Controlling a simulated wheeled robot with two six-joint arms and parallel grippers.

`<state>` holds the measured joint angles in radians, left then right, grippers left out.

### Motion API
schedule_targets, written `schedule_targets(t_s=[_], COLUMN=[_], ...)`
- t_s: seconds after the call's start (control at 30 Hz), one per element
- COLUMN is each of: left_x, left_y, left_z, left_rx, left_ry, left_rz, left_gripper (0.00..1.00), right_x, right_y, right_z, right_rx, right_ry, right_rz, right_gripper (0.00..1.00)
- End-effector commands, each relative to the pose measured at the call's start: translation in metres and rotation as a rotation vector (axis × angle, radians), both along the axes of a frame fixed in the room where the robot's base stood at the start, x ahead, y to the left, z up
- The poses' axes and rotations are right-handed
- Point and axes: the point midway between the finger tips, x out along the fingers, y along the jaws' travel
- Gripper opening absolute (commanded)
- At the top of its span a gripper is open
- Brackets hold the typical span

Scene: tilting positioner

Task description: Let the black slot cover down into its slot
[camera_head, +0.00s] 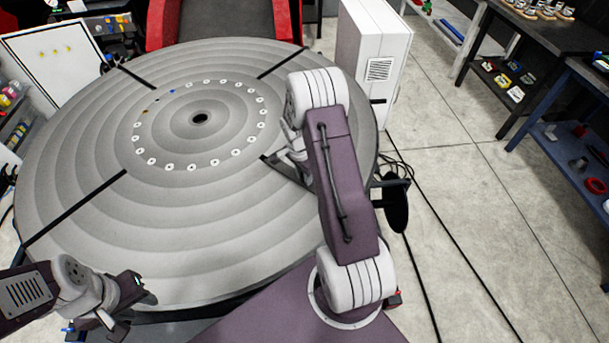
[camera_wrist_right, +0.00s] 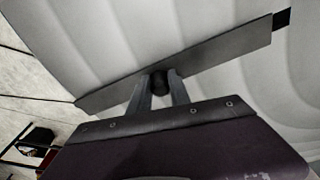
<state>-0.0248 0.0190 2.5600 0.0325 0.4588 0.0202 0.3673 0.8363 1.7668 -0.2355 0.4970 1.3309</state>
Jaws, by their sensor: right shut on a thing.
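The black slot cover (camera_wrist_right: 215,55) is a long flat dark bar with a round knob (camera_wrist_right: 160,80) at its middle. In the right wrist view my right gripper (camera_wrist_right: 160,92) is shut on this knob, one finger on each side. A short dark piece of the slot (camera_wrist_right: 283,18) shows past the cover's upper right end, roughly in line with it. The cover hides the rest, and I cannot tell how high it sits. In the head view my right arm hides most of the cover. My left gripper (camera_head: 142,290) is at the lower left by the disc's edge; its opening is unclear.
The large round grey ringed table (camera_head: 80,220) has a centre hole, a ring of small white-marked holes and other dark radial strips (camera_head: 75,207). A white cabinet (camera_head: 378,45) stands behind it to the right. The floor at the right is mostly clear, with cables.

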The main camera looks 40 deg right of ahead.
Motion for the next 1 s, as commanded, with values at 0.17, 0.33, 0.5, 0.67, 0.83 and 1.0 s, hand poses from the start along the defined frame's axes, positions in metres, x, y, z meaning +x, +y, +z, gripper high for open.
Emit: schedule_targets(t_s=[0.17,0.33,0.5,0.67,0.83,1.0], left_x=[0.0,0.0,0.0,0.0,0.0,0.0], left_y=[0.0,0.0,0.0,0.0,0.0,0.0], left_z=[-0.0081,-0.0106,-0.0098,-0.0098,-0.0099,-0.01], left_rx=[0.0,0.0,0.0,0.0,0.0,0.0], left_ry=[0.0,0.0,0.0,0.0,0.0,0.0], left_rz=[0.0,0.0,0.0,0.0,0.0,0.0], left_gripper=[0.36,0.36,0.36,0.36,0.36,0.36], right_x=[0.0003,0.0004,0.0004,0.0003,0.0002,-0.0001], right_y=[-0.0002,-0.0002,-0.0001,-0.0001,0.0,0.0001], right_z=[-0.0087,-0.0117,-0.0109,-0.0109,-0.0111,-0.0115], right_rx=[0.0,-0.001,-0.001,0.0,0.0,0.0], right_ry=[-0.001,-0.001,-0.001,-0.001,0.0,0.0], right_rz=[0.0,0.0,0.0,0.0,0.0,0.0], right_gripper=[0.0,0.0,0.0,0.49,0.49,0.71])
